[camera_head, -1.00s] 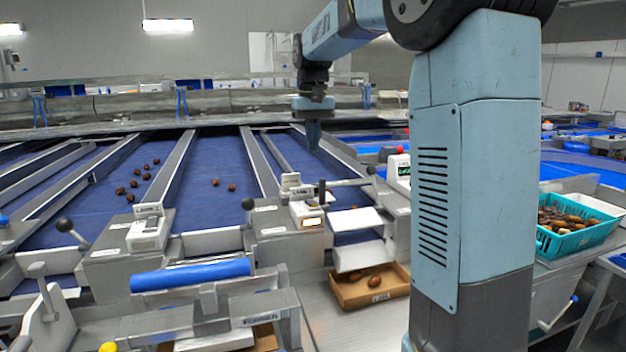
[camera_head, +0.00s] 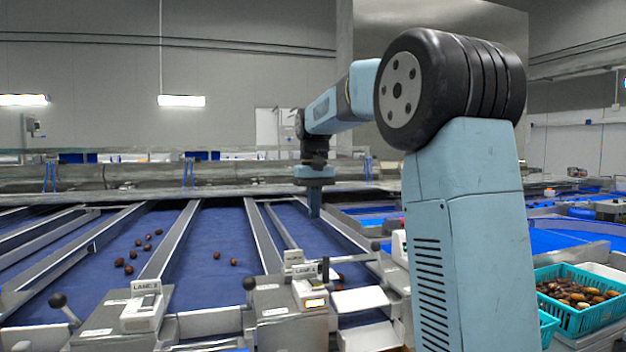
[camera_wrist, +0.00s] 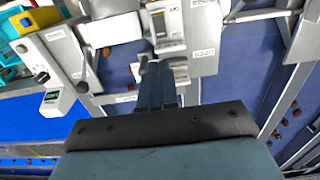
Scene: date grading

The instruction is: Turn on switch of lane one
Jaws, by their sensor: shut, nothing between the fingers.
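In the wrist view, my gripper (camera_wrist: 155,66) points toward the box. The switch's own position cannot be told.
A second box with a lane 2 sign (camera_head: 145,288) stands to the left. Black-knobbed levers (camera_head: 57,300) rise beside the housings. A white control box (camera_head: 400,246) is partly hidden by my arm. Metal rails (camera_head: 262,235) divide the belts. A teal basket of dates (camera_head: 590,317) is at right.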

